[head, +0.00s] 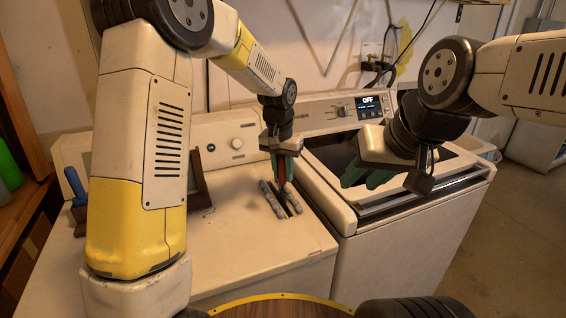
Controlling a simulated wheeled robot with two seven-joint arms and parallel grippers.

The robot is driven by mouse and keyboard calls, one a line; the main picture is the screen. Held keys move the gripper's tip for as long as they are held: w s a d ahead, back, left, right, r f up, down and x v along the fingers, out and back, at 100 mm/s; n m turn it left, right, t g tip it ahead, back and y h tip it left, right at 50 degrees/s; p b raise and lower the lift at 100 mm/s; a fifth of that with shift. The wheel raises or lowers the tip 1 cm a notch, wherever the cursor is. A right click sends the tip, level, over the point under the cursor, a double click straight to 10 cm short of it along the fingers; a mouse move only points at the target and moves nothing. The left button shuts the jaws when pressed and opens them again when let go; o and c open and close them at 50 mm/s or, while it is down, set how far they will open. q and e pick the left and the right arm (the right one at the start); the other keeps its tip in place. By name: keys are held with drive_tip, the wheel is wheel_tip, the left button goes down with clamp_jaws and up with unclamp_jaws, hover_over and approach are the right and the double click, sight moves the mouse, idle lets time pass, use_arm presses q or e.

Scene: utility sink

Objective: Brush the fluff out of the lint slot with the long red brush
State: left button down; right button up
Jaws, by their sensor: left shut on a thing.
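My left gripper (282,172) has green fingers shut on the long red brush (289,168), held upright over the top of the white machine on the left (240,250). Only a short reddish part of the brush shows between the fingers. Just below is the dark lint slot (283,207), with grey fluff (271,198) along its sides. I cannot tell whether the brush tip touches the slot or the fluff. My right gripper (368,178) hangs over the washer's dark lid, its green fingers apart and nothing visible between them.
The washer (400,235) with a lit "OFF" display (370,99) stands to the right. A dark brown frame (198,182) stands on the left machine, partly behind my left arm. A blue-handled item (75,185) is at the far left. The left machine's front top is clear.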

sight(283, 183)
use_arm(q)
drive_tip(key=shift+f, duration=2.2)
drive_tip(key=shift+r, duration=0.15)
drive_tip(key=shift+r, duration=7.35)
